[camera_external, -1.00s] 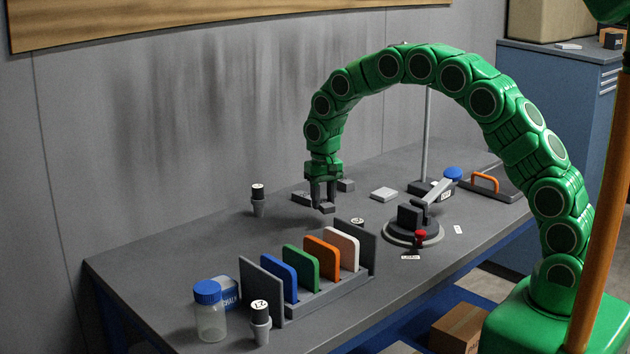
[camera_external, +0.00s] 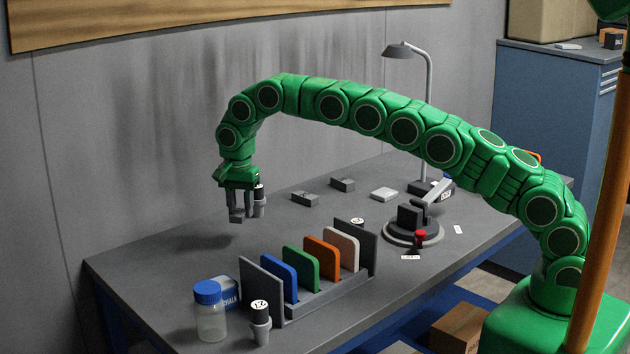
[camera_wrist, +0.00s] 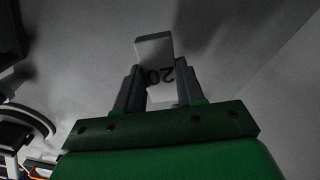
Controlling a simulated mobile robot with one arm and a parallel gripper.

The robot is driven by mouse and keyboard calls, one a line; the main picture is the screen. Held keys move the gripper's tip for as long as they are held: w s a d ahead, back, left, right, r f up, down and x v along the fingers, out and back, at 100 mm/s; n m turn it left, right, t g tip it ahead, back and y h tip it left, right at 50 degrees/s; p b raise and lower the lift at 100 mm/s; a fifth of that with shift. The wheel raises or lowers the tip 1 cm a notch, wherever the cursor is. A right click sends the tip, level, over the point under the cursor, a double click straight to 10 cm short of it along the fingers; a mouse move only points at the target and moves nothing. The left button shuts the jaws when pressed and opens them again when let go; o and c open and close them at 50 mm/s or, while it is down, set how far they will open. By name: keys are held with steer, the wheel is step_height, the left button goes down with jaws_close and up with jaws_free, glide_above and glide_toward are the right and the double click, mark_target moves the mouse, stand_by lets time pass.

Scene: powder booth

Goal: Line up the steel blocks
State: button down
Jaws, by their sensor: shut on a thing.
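My gripper (camera_external: 237,208) is over the left part of the grey bench, shut on a small grey steel block (camera_external: 236,218) held above the top. In the wrist view this block (camera_wrist: 153,47) sticks out between the fingers, with dark marks like an upside-down "20" on its face. A second steel block (camera_external: 305,199) lies near the bench middle. A third (camera_external: 343,184) lies behind it to the right. A paler flat block (camera_external: 384,194) lies further right; I cannot tell if it is steel.
A black-topped grey bottle (camera_external: 259,200) stands just right of and behind my gripper. A rack (camera_external: 330,293) with coloured plates stands at the front. A clear jar (camera_external: 209,315) is front left. A clamp-like fixture (camera_external: 412,232) and lamp (camera_external: 425,120) stand right. The left bench is clear.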

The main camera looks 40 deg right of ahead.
steer(key=s+a+m, duration=0.3)
steer(key=a+m, duration=0.1)
steer(key=a, duration=0.8)
steer(key=m, duration=0.3)
glide_above(196, 277)
steer(key=shift+w+f, duration=0.1)
steer(key=shift+f, duration=2.8)
steer(key=shift+f, duration=0.55)
steer(key=c, duration=0.6)
jaws_free()
steer(key=shift+w+r, duration=0.15)
steer(key=shift+r, duration=2.85)
steer(key=shift+d+r, duration=0.1)
steer(key=shift+r, duration=0.45)
